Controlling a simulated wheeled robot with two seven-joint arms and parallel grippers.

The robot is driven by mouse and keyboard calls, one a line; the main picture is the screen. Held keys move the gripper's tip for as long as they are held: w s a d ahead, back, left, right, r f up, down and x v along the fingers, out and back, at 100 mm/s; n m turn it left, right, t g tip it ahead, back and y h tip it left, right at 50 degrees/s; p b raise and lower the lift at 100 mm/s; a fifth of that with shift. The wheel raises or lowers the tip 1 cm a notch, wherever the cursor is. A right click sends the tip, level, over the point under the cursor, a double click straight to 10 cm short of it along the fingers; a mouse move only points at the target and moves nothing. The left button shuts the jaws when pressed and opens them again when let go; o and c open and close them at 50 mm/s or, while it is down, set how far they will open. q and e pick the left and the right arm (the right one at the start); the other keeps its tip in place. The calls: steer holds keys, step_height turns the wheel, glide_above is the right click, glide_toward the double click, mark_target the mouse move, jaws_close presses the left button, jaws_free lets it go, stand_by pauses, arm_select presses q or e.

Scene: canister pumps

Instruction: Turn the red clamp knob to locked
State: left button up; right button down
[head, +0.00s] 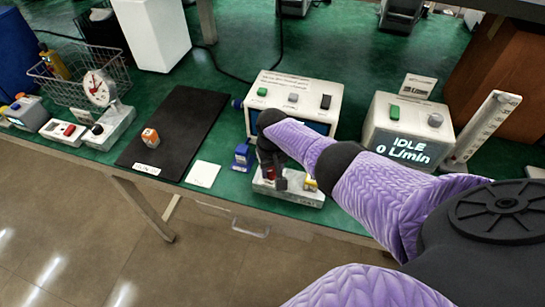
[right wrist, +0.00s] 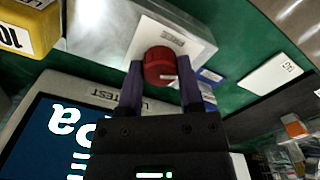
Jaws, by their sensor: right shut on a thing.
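The red clamp knob (right wrist: 158,62) sits on a light grey block with a white label plate (right wrist: 168,38), whose print I cannot read. My right gripper (right wrist: 160,78) has one dark finger on each side of the knob and is shut on it. In the head view the gripper (head: 272,178) points down at the small grey block (head: 290,195) near the bench's front edge, and only a bit of red shows past the fingers. My left gripper is not in view.
A white box with a screen (head: 310,95) stands just behind the block. A blue clamp-like part (head: 242,157) and a yellow weight (right wrist: 28,28) are close beside it. An IDLE display box (head: 405,145) stands to the right. A black mat (head: 175,125) lies left.

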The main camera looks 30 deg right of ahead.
mark_target(272, 170)
steer(key=m, duration=0.4)
steer(key=shift+p, duration=0.35)
steer(key=shift+m, duration=0.3)
steer(key=shift+c, duration=1.6)
jaws_free()
steer(key=shift+o, duration=0.3)
step_height(272, 170, up, 10)
steer(key=p, duration=0.7)
steer(key=shift+p, duration=0.4)
